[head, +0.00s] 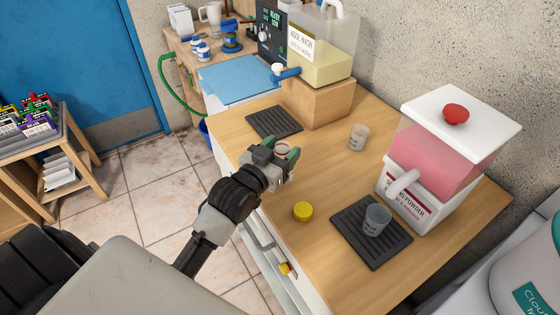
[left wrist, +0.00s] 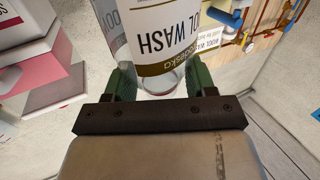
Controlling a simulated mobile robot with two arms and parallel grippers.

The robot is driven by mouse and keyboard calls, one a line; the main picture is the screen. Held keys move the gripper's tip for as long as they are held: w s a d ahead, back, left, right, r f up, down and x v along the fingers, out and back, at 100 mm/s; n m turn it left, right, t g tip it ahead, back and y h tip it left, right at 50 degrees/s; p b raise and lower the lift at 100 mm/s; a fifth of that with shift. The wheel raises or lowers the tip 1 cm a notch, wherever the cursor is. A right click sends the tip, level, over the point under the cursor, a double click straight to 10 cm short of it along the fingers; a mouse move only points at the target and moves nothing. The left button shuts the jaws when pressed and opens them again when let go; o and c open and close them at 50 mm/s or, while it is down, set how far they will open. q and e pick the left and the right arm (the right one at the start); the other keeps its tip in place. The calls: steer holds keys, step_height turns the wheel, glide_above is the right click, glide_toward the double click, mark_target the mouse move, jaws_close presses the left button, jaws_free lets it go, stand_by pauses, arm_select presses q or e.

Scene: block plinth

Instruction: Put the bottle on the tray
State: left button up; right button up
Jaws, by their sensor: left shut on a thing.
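My left gripper (head: 281,158) is shut on a clear bottle with a white "WASH" label. The bottle (left wrist: 165,35) stands between the green fingers in the left wrist view. In the head view the gripper mostly hides it; only a small pale round part shows. The gripper is over the left part of the wooden counter. A dark ridged tray (head: 274,122) lies behind it, below the wool wash dispenser, and is bare. A second dark ridged tray (head: 371,250), to the right, bears a clear cup (head: 376,219). My right gripper is not in view.
A yellow round cap (head: 303,212) and another clear cup (head: 358,137) are on the counter. The wool wash dispenser (head: 324,50) stands on a wooden block (head: 318,103). A pink powder dispenser (head: 437,160) stands at the right. A light blue surface (head: 240,78) lies at the back left.

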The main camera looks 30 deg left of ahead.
arm_select(q)
steer(key=shift+a+f, duration=0.25)
steer(key=shift+f, duration=1.9)
steer(key=shift+f, duration=0.15)
steer(key=o, duration=1)
